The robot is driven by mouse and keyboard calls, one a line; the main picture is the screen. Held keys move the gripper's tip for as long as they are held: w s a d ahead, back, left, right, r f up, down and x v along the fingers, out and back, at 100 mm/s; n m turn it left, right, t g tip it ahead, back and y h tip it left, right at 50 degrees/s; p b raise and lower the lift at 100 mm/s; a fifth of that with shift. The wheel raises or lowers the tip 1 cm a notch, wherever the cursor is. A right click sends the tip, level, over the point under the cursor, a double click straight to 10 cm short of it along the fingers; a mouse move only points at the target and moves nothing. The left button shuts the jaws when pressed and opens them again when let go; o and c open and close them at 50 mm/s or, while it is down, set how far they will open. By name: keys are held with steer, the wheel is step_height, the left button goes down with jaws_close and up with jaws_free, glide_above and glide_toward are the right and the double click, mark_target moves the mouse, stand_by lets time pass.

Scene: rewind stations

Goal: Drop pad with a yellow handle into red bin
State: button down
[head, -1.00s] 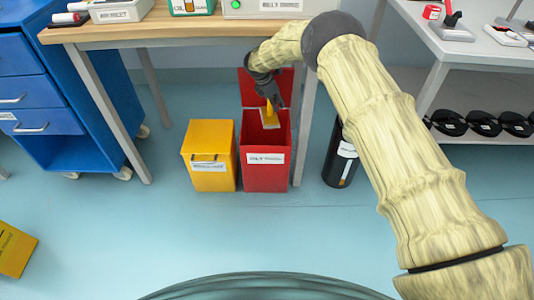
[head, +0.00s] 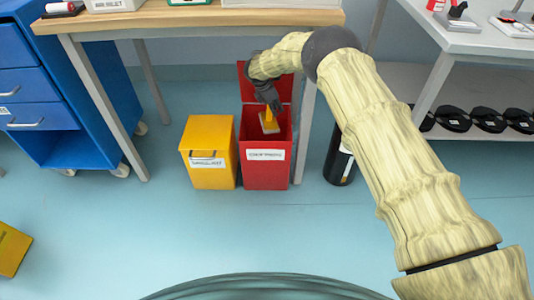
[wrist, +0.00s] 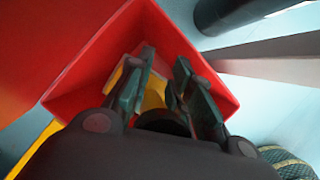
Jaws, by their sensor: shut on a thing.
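The red bin (head: 266,174) stands open on the floor, its red lid raised at the back and a white label on its front. My gripper (head: 270,106) is over the bin's mouth and shut on the pad's yellow handle. The pad (head: 269,124) hangs below it at the bin opening, its pale flat part tilted. In the wrist view my gripper (wrist: 158,88) points down into the red bin (wrist: 95,55), with yellow of the handle (wrist: 154,96) between and behind the fingers. The pad's flat part is hidden there.
A yellow bin (head: 208,155) stands directly left of the red one. A black cylinder (head: 338,165) stands to the right past a table leg. The wooden bench (head: 180,20) overhangs behind. A blue drawer cabinet (head: 40,95) is left. Floor in front is clear.

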steer(key=c, duration=1.2)
jaws_free()
steer(key=shift+r, duration=0.1)
steer(key=shift+v, duration=3.65)
steer(key=shift+s, duration=0.1)
